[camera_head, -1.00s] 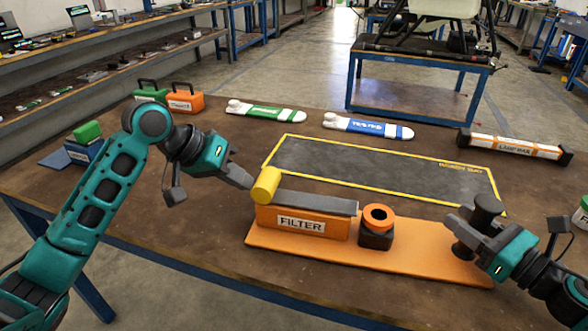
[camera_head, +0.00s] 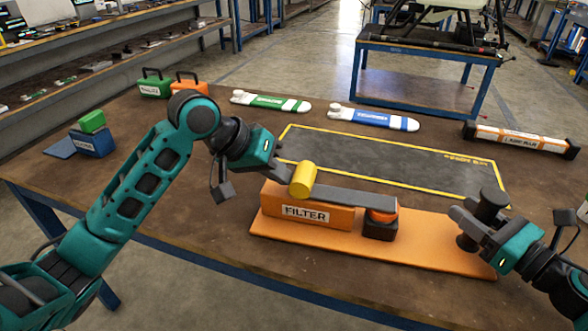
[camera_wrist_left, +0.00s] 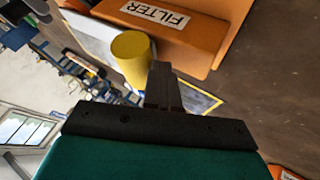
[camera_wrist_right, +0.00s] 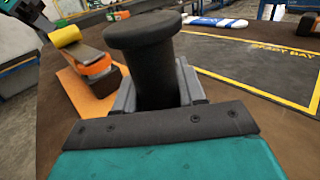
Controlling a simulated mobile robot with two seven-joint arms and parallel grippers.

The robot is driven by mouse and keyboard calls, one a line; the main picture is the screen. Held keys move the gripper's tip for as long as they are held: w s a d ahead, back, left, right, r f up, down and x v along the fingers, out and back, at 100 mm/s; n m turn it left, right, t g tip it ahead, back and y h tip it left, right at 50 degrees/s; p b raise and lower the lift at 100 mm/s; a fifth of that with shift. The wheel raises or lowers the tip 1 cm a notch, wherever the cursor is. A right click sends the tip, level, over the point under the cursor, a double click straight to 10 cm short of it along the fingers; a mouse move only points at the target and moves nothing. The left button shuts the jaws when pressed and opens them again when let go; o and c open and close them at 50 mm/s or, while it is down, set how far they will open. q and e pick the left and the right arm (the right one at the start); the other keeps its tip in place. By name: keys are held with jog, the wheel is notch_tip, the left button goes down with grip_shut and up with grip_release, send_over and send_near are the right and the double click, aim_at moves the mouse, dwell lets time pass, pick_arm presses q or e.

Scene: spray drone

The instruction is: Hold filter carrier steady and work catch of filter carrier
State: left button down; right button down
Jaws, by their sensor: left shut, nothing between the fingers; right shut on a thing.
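The filter carrier is an orange base plate (camera_head: 440,252) with an orange block labelled FILTER (camera_head: 335,220). Its catch is a grey bar (camera_head: 350,197) with a yellow knob (camera_head: 302,180); the bar's right end lies over an orange ring on a dark block (camera_head: 380,228). My left gripper (camera_head: 283,171) is shut and empty against or just beside the knob; the left wrist view shows its closed fingers (camera_wrist_left: 163,85) beside the yellow knob (camera_wrist_left: 131,50). My right gripper (camera_head: 472,225) is shut on the black post (camera_head: 490,203) at the carrier's right end, also in the right wrist view (camera_wrist_right: 145,60).
A dark mat with a yellow border (camera_head: 400,165) lies behind the carrier. Green (camera_head: 270,102) and blue (camera_head: 373,119) labelled white items, and a lamp bar (camera_head: 518,139), lie farther back. A blue box with a green block (camera_head: 92,135) stands at left.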

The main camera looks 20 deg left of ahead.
pick_arm(q)
jog(key=shift+s+d, duration=0.1)
pick_arm(e)
jog(key=shift+s+a, duration=0.1)
jog(key=shift+a, duration=0.1)
pick_arm(q)
jog(key=shift+a+f, duration=0.1)
jog(key=shift+a, duration=0.25)
jog(key=a, duration=0.3)
jog(key=shift+s+a+f, duration=0.1)
jog(key=shift+f, duration=0.25)
jog(key=v, duration=1)
pick_arm(e)
jog(key=shift+d, duration=0.15)
pick_arm(q)
jog(key=shift+a+r, duration=0.1)
pick_arm(e)
jog(key=c, duration=0.6)
grip_release()
